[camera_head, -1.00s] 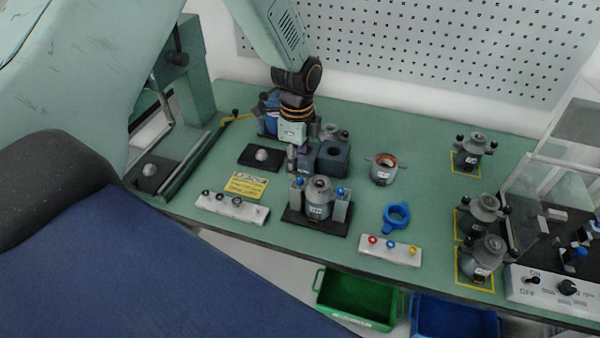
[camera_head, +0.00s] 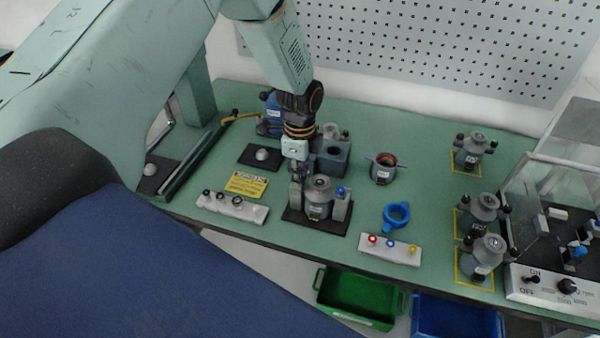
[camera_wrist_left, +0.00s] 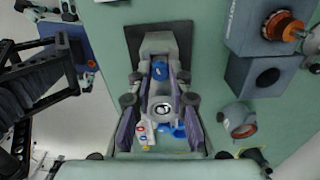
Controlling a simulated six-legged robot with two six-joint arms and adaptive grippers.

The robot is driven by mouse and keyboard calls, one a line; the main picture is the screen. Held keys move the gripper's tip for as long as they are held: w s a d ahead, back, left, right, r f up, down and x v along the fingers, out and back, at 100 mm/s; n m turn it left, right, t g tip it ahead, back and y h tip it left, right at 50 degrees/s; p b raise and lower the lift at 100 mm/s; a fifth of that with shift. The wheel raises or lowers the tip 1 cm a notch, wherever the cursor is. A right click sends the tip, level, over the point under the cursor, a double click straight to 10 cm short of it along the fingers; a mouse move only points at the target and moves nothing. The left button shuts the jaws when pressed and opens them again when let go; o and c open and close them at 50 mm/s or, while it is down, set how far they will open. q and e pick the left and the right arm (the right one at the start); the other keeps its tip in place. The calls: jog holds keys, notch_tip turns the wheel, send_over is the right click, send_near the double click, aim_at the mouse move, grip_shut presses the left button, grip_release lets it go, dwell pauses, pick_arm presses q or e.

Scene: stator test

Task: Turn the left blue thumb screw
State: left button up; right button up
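The grey stator fixture (camera_head: 318,200) stands on a dark base plate at the table's front middle. Its right blue thumb screw (camera_head: 340,191) shows on the right post. The left blue thumb screw (camera_wrist_left: 160,70) shows in the left wrist view but is hidden behind my gripper in the head view. My left gripper (camera_head: 299,180) is directly over the fixture's left post, pointing down. In the left wrist view its fingertips (camera_wrist_left: 160,78) are apart, one on each side of the left screw, with gaps visible. My right gripper is not in view.
A dark block (camera_head: 334,157) stands just behind the fixture. A white strip with black knobs (camera_head: 233,208) lies to the left, and one with coloured knobs (camera_head: 390,250) to the right.

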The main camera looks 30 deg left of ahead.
pick_arm(q)
grip_shut()
jog(key=m, duration=0.3)
jog(key=shift+m+b, duration=0.3)
jog(key=shift+b, duration=0.1)
jog(key=shift+m, duration=1.8)
jog(key=o, duration=0.6)
grip_release()
jog(key=shift+a, duration=0.1)
